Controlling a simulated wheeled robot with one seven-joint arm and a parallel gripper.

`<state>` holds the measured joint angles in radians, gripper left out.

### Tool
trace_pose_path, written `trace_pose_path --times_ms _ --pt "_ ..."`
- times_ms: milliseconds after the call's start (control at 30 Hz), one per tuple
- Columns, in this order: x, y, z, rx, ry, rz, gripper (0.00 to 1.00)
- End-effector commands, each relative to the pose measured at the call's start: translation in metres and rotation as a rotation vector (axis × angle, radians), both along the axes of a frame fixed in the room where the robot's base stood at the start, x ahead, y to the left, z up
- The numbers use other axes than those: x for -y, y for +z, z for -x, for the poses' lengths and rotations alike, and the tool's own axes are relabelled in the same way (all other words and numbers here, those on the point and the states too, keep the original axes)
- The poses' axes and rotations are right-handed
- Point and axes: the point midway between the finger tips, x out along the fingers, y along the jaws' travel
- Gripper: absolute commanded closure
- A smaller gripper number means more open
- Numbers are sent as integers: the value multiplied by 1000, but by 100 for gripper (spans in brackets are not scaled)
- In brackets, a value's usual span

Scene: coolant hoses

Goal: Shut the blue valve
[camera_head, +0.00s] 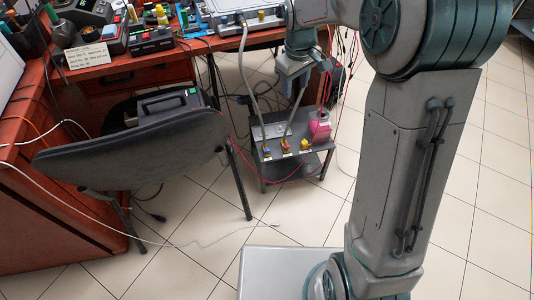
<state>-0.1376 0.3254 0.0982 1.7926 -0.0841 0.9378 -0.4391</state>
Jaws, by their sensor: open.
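The blue valve (267,153) is the leftmost of three small coloured valves along the front edge of a low dark cart (310,160). Beside it are a red-orange valve (286,148) and a yellow valve (305,145). The blue valve is too small in view to tell how its handle is turned. My gripper (291,91) points down above the cart, higher than the valves and apart from them. It is open, and I see nothing held in it.
Grey hoses (243,75) run down to the cart. A pink container (319,130) stands on its right side, with thin red cables nearby. A dark chair (140,150) stands left of the cart, before a cluttered red desk (115,68). Tiled floor in front is mostly clear.

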Motion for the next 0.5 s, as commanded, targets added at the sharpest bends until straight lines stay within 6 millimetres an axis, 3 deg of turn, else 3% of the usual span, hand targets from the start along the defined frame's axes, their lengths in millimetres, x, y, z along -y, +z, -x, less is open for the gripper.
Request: trace_pose_path --times_ms 33,200,400,500 --pt "-9 -43 -12 -15 38 3 55" --pt "-37 -130 -47 -48 158 5 55" --pt "-64 -218 -75 -79 276 5 55" --pt "-73 -247 -83 -88 315 3 55"
